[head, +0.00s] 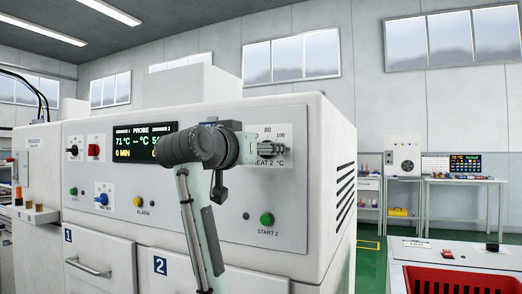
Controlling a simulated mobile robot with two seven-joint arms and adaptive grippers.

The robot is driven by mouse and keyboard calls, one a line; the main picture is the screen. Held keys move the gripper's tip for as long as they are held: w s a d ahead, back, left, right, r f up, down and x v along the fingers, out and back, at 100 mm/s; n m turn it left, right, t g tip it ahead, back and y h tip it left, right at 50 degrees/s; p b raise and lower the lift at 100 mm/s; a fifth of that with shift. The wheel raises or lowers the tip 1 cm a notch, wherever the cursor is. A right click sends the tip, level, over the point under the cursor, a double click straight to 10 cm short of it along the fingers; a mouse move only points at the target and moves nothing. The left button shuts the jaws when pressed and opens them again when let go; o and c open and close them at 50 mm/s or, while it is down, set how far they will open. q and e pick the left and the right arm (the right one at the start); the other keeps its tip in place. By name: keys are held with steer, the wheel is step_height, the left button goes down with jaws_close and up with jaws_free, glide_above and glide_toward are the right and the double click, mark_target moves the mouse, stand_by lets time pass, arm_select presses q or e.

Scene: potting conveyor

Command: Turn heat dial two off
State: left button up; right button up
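The scale of heat dial two (281,132) is on the right of the white front panel, with 80 and 100 readable and "HEAT 2 °C" partly covered below it. My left gripper (283,148) points to the right in front of this scale. The gripper and wrist hide the dial's knob, so its setting does not show. The fingers are small and seen side-on; I cannot tell whether they are open, shut or touching the knob. My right gripper is not in view.
The display (144,143) reads 71 °C on its left; my arm covers its right part. A green START 2 button (267,219) is below the scale. Drawers one (95,255) and two (190,272) are underneath. A red crate (455,278) stands at lower right.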

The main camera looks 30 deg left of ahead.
arm_select(q)
steer(key=s, duration=1.2)
steer(key=shift+d, duration=0.35)
steer(key=shift+f, duration=0.1)
